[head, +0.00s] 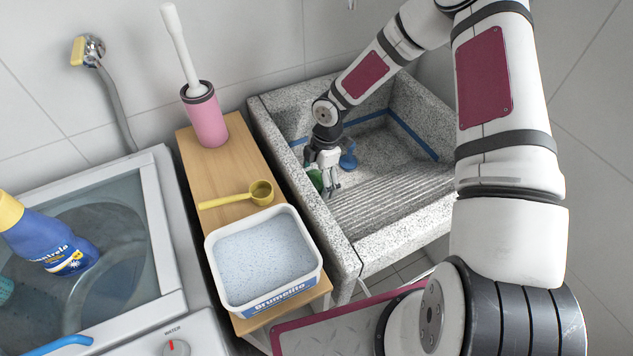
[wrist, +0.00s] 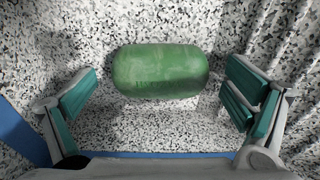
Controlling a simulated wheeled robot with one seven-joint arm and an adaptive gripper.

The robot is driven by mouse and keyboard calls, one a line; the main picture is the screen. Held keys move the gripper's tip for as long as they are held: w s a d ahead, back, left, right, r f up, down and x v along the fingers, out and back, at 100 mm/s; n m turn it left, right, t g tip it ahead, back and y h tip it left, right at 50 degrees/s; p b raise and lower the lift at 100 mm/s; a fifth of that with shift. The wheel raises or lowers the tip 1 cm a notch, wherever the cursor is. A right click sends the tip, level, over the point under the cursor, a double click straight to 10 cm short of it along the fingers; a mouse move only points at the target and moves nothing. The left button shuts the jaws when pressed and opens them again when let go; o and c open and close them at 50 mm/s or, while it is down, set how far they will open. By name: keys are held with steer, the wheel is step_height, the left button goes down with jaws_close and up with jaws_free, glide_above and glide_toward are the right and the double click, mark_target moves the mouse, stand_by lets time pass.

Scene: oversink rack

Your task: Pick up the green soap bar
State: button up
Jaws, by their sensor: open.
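The green soap bar (wrist: 160,71) is a rounded green block lying in the speckled stone sink. In the wrist view it lies crosswise, just beyond and between my open fingers, apart from both. In the head view only a bit of the soap bar (head: 316,179) shows, partly hidden by my gripper (head: 325,186), which reaches down into the sink basin. My gripper also shows in the wrist view (wrist: 162,104), with its teal finger pads spread wide and nothing between them.
The sink (head: 356,252) has high speckled walls and a ribbed slope at right. A blue object (head: 349,160) stands beside my gripper. A wooden board (head: 228,174) at left holds a pink brush holder (head: 205,118), a yellow scoop (head: 235,197) and a powder tub (head: 214,271).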

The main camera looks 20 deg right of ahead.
steer(key=c, duration=1.3)
steer(key=shift+r, duration=0.1)
